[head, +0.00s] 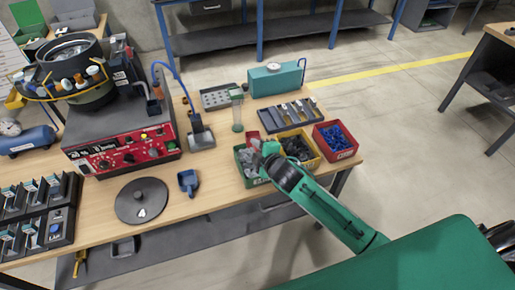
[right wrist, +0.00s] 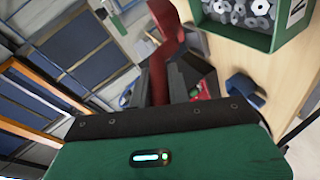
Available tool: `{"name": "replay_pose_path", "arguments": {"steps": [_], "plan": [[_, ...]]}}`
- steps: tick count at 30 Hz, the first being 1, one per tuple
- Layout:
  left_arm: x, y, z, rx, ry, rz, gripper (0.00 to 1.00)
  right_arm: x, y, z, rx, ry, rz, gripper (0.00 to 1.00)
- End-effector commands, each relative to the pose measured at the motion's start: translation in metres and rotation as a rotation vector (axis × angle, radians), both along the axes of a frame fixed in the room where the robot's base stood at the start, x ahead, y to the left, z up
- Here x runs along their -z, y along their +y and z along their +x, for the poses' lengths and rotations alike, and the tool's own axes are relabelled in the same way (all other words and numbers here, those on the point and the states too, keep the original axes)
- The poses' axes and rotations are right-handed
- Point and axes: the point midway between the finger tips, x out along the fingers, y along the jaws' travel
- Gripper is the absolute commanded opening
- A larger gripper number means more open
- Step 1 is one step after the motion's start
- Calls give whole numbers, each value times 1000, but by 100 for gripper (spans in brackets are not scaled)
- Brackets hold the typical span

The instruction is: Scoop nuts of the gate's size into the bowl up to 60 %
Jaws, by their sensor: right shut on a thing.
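My right gripper (head: 268,152) is over the green bin (head: 241,172) of grey nuts at the table's front right. It is shut on a red tool (right wrist: 172,40), seen between its dark fingers in the right wrist view. The tool's far end is out of view there, so I cannot tell whether it holds nuts. The green bin also shows in the right wrist view (right wrist: 235,38), with large hex nuts inside. The black feeder bowl (head: 88,97) stands on the red-fronted control unit (head: 125,150) at left; its contents are unclear. My left gripper is out of view.
A yellow bin (head: 317,161) of dark parts and a red bin (head: 343,154) of blue parts stand right of the green one. A blue scoop (head: 188,182) and a black disc (head: 142,203) lie at the front. A tool tray (head: 287,113) is behind the bins.

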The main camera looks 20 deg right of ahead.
Motion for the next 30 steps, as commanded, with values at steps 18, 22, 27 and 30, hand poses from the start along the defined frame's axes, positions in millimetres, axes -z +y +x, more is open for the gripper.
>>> {"name": "replay_pose_path", "arguments": {"steps": [18, 22, 27, 30], "plan": [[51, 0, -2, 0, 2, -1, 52, 72, -1, 3, 0, 43, 6, 0], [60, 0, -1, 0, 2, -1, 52, 87, -1, 3, 1, 42, 6, 0], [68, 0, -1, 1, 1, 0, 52, 100, -1, 3, 0, 41, 7, 0], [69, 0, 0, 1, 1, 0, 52, 103, 0, 3, 0, 41, 8, 0]]}}
